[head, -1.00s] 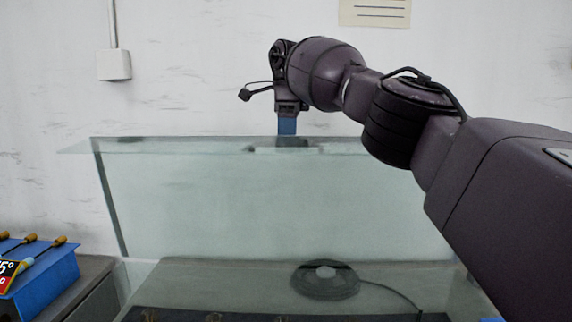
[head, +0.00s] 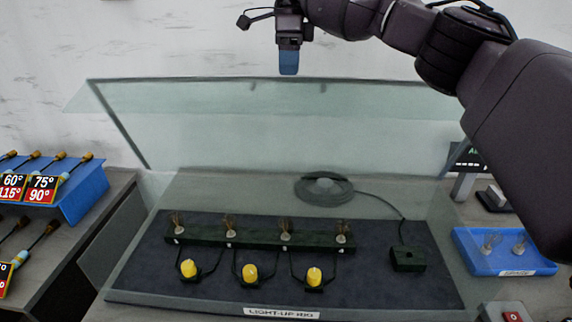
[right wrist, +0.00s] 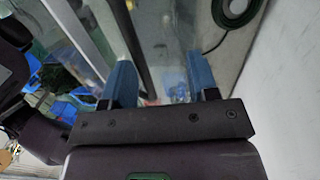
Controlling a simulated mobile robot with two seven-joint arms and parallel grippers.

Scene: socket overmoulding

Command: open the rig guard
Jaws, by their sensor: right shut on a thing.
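The rig guard (head: 270,130) is a clear panelled cover over the light-up rig, and its large panel stands raised at the back. The exact contact is hard to make out. The right wrist view shows the two blue fingers (right wrist: 163,80) with clear panel and a dark bar between and beyond them. Under the guard, the rig's dark base (head: 380,285) carries several small bulbs and three yellow caps (head: 250,272). My left gripper is out of view.
A blue rack (head: 85,190) with screwdrivers and angle labels stands at the left. A blue tray (head: 505,262) with bulbs and a red-button box (head: 512,313) are at the right. A coiled black cable (head: 324,188) lies behind the rig. A wall stands behind.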

